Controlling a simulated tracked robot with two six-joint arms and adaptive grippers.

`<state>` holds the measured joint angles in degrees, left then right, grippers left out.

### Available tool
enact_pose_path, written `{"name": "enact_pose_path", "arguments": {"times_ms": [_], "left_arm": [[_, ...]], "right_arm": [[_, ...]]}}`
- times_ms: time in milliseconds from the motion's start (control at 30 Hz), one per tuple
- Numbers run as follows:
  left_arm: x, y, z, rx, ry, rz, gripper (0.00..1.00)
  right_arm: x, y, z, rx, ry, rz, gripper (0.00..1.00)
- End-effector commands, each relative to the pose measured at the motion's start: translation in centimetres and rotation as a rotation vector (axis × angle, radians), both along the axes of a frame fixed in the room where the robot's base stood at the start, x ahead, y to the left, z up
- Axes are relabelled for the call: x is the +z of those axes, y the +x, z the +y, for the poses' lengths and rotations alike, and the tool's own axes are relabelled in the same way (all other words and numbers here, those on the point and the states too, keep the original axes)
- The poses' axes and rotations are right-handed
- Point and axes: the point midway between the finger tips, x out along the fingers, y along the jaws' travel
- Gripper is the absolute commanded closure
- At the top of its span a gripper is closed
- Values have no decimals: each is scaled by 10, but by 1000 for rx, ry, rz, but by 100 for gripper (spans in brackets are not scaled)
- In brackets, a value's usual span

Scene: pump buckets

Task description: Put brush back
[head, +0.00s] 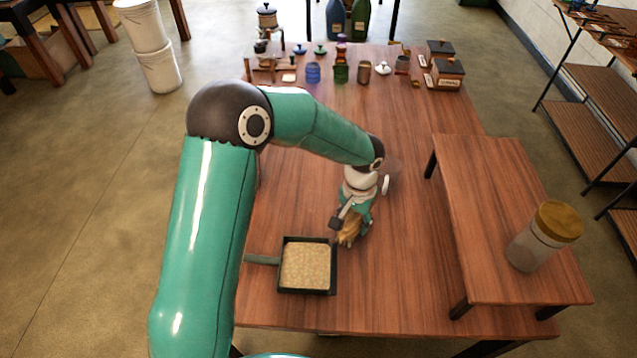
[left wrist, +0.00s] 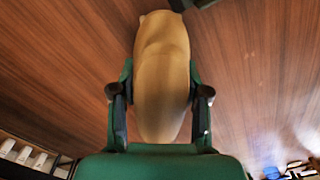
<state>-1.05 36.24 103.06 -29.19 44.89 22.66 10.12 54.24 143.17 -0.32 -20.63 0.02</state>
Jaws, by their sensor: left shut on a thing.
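My left gripper (head: 352,224) is above the wooden table (head: 400,290), just right of and behind a square black pan. It is shut on a tan, rounded, elongated thing, apparently the brush (head: 350,233). In the left wrist view the brush (left wrist: 162,75) stands between the two fingers (left wrist: 160,98) and points away from the palm. Its far end is hard to make out, so I cannot tell whether it touches the table. The pan (head: 333,270) holds tan grainy matter and has a handle to the left. My right gripper is not in view.
A raised wooden shelf (head: 490,200) with a gold-lidded jar (head: 540,240) stands on the right. Several small jars, including a blue one (head: 313,72), and dark boxes (head: 445,75) stand at the table's back. The table's middle is clear. White buckets (head: 158,72) stand on the floor.

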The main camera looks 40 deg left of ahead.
Motion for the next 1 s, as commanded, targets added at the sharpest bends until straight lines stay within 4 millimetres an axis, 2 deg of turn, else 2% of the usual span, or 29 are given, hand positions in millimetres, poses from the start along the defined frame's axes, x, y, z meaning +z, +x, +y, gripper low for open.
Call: {"name": "enact_pose_path", "arguments": {"times_ms": [267, 367, 433, 567, 700, 900, 1000], "left_arm": [[3, 4, 3, 37, 3, -1, 100], [11, 14, 11, 136, 10, -6, 100], [21, 26, 21, 261, 17, -9, 100], [51, 55, 51, 631, 30, -20, 100], [92, 81, 90, 1121, 35, -25, 100], [145, 97, 136, 1726, 20, -19, 100], [163, 98, 149, 1928, 13, -9, 100]], "right_arm": [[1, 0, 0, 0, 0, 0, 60], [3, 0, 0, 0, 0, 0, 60], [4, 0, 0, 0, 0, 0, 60], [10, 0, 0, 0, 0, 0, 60], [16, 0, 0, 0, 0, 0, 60], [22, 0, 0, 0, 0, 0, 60], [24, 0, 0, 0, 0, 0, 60]]}}
